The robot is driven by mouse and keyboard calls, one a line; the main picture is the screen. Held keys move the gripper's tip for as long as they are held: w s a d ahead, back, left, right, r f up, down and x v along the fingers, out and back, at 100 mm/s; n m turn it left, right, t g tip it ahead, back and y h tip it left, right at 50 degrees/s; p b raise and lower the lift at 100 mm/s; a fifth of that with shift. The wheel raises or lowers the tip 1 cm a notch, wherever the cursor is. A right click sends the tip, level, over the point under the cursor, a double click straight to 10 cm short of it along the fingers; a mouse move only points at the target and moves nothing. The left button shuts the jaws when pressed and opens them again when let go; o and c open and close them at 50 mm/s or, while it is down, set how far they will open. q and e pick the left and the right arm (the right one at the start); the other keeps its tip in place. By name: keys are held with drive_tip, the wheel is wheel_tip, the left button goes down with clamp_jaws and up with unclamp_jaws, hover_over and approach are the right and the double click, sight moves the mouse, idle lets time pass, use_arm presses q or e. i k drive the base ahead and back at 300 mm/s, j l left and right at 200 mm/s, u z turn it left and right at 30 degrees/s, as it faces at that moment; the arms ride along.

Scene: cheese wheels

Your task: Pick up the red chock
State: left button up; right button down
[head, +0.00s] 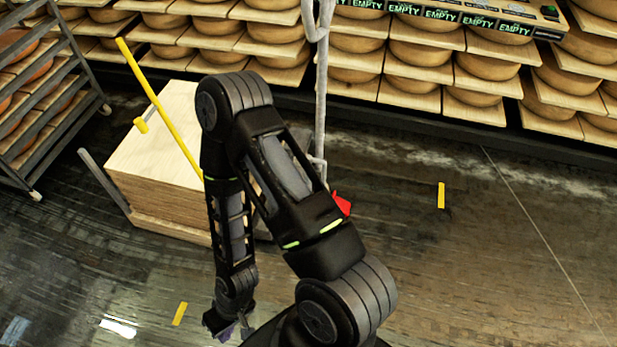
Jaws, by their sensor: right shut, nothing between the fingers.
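The red chock (342,203) shows as a small red piece on the floor near the foot of a grey upright pole. My right arm hides part of it. My right arm comes in from the bottom, bends at an elbow high in the picture and reaches down again. My right gripper (229,327) is low in the picture, left of and nearer than the chock, and well apart from it. It is shut and empty, small and partly dark in this view. My left gripper is not in view.
A pale stack of boards (150,165) stands left of my arm, with a yellow pole (150,92) slanting across it. The grey pole (321,110) stands behind my arm. Shelves of cheese wheels (420,54) line the back. A metal rack (70,95) is at left.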

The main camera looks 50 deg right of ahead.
sight(344, 206)
drive_tip(key=z, duration=2.05)
drive_tip(key=i+l+z, duration=0.2)
drive_tip(key=l+z, duration=0.2)
drive_tip(key=i+l+z, duration=0.5)
drive_tip(key=z, duration=0.25)
drive_tip(key=i+l+u, duration=0.1)
drive_tip(key=i, duration=0.25)
drive_tip(key=i+l, duration=0.25)
drive_tip(key=i, duration=0.15)
drive_tip(key=i+l+u, duration=0.15)
drive_tip(key=i, duration=0.2)
drive_tip(key=i+j+u, duration=0.15)
drive_tip(key=u, duration=0.3)
drive_tip(key=i+u, duration=0.7)
drive_tip(key=u, duration=0.25)
drive_tip(key=i+l+u, duration=0.25)
drive_tip(key=u, duration=0.2)
